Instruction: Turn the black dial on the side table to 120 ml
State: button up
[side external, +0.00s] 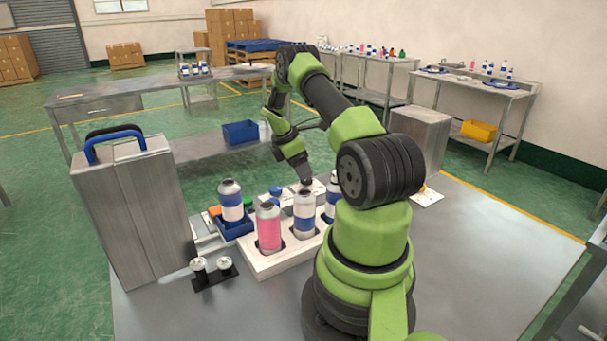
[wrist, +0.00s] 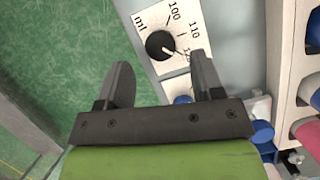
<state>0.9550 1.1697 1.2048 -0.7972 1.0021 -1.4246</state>
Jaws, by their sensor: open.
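The black dial (wrist: 159,44) sits on a white scale plate (wrist: 147,17) in the wrist view. The plate reads ml, 100 and 110, and a further mark lower down is partly hidden by my right finger. The dial's pale pointer faces the lower right, below the 110 mark. My gripper (wrist: 163,70) is open and empty, its two fingers on either side of the dial's lower edge in the picture; I cannot tell their height above it. In the side external view my gripper (side external: 306,182) is behind the bottles, and the dial cannot be made out.
A white rack (side external: 262,262) holds several bottles, one pink (side external: 268,228), close to my gripper. A blue tray (side external: 236,228) with a bottle stands left of it. A tall metal box (side external: 135,215) with a blue handle is at the left.

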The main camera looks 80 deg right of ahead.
jog(key=v, duration=0.6)
jog(key=shift+r, duration=0.3)
jog(key=shift+w, duration=0.1)
jog(key=w+a+r+m+t, duration=0.2)
jog(key=w+a+r+t, duration=0.1)
jog(key=a+r, duration=0.55)
jog(key=w+a+r+m+t, duration=0.2)
jog(key=w+a+r+m, duration=0.1)
jog(key=a+r, duration=0.6)
jog(key=s+a+r+m+t+y, duration=0.1)
jog(key=s+a+m+t+y, duration=0.1)
jog(key=s+a, duration=0.4)
jog(key=s+a+r+m+t+y, duration=0.2)
jog(key=s+a+m+t, duration=0.1)
jog(key=a, duration=1.1)
jog(key=s+t, duration=0.1)
jog(key=s, duration=0.1)
jog(key=shift+s+a+m+y, duration=0.25)
jog(key=shift+s+m+y, duration=0.05)
jog(key=shift+s, duration=0.1)
